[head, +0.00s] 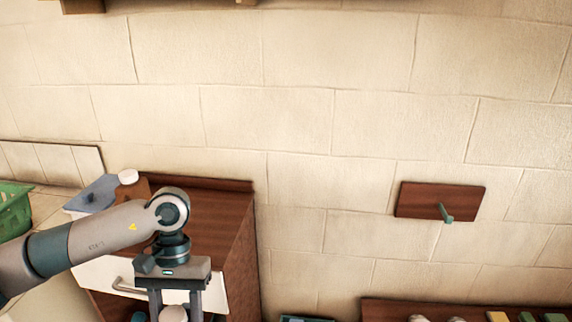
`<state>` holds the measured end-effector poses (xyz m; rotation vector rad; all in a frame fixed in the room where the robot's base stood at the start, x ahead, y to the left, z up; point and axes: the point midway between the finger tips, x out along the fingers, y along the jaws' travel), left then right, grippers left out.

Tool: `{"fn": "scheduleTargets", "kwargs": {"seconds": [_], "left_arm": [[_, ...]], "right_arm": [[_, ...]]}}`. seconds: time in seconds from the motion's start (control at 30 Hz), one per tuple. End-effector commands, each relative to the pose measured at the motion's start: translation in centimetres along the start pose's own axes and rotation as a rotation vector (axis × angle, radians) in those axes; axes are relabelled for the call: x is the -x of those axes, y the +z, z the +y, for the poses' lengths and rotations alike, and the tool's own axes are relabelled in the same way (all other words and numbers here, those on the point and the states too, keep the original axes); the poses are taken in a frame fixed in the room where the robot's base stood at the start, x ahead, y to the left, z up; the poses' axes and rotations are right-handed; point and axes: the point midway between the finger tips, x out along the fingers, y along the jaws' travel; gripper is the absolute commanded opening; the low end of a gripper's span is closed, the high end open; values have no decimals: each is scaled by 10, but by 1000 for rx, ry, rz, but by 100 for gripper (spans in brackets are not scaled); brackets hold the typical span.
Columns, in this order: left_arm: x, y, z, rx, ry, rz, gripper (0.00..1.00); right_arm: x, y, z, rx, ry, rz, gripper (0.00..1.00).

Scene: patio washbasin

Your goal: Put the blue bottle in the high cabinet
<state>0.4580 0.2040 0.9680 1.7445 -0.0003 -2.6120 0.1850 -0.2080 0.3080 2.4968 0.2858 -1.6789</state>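My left gripper (174,306) points down in front of the wooden cabinet at lower left. Its fingers are apart, with a round white top (173,314) between them at the picture's bottom edge. Whether the fingers press on it cannot be told, and what lies below it is cut off. No blue bottle can be made out for sure; a small teal piece (138,317) shows left of the fingers. A wooden edge (82,5) at the top left may belong to a high cabinet, mostly out of view. My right gripper is not in view.
The wooden cabinet (222,212) has a white drawer front with a metal handle (128,287). On it are a brown bottle with a white cap (128,177) and a grey-blue container (93,195). A green basket (14,208) stands left. A wall hook (443,212) and low shelf (385,311) are right.

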Motion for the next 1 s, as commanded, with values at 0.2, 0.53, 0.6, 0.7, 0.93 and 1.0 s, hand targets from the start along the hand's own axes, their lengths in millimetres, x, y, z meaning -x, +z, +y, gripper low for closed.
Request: {"fn": "scheduleTargets", "kwargs": {"seconds": [0.2,0.53,0.6,0.7,0.93,1.0], "left_arm": [[2,0,0,-1,0,2,0],[1,0,0,0,1,1,0],[1,0,0,-1,1,0,0],[1,0,0,0,1,1,0],[2,0,0,-2,-1,3,0],[2,0,1,-3,-2,4,0]], "right_arm": [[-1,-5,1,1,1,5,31],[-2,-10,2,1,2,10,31],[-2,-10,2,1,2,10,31],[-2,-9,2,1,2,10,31],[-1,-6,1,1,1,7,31],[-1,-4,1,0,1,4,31]]}}
